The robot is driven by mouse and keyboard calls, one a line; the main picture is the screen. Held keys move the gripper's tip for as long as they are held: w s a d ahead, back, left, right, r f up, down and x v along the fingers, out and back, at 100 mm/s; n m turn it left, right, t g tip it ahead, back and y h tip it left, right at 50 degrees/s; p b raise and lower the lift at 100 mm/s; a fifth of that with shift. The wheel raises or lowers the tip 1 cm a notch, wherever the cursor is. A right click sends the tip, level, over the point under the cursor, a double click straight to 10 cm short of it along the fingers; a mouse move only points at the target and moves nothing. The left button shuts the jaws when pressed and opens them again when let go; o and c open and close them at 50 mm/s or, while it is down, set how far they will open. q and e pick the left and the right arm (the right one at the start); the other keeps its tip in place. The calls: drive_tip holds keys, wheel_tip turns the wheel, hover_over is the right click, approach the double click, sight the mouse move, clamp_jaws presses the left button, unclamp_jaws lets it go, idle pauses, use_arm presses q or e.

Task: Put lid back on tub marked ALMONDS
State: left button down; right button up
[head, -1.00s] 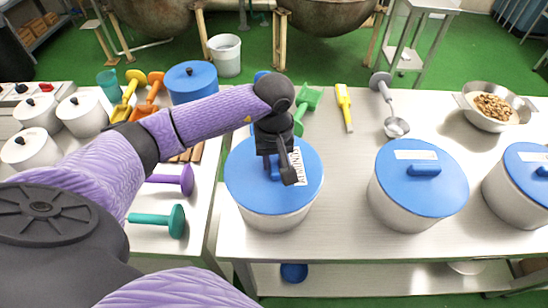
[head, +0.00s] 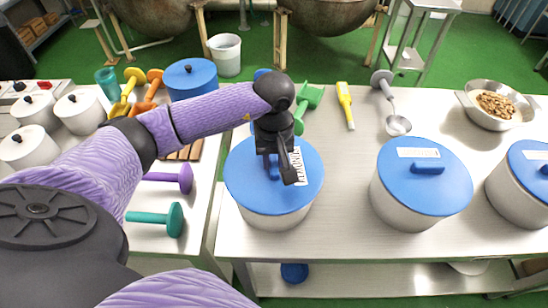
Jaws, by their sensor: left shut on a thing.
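A white tub (head: 270,217) stands near the left end of the long steel table. Its blue lid (head: 243,187) covers the top and looks level; I cannot tell whether it is fully seated. The lid's white label (head: 299,166) is turned sideways and partly covered, so I cannot read it surely. My left gripper (head: 279,176) points down over the lid's middle and is shut on its blue handle (head: 273,168), which is mostly hidden. My right gripper is not in view.
Two more blue-lidded tubs (head: 405,203), (head: 517,196) stand to the right. Behind are a green scoop (head: 309,97), a yellow-handled tool (head: 346,105), a metal ladle (head: 397,124) and a bowl of nuts (head: 497,106). White pots (head: 81,112) stand on the left table.

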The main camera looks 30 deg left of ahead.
use_arm(q)
unclamp_jaws()
idle(0.5)
drive_tip(key=shift+r+p, duration=2.3)
drive_tip(key=shift+r, duration=1.25)
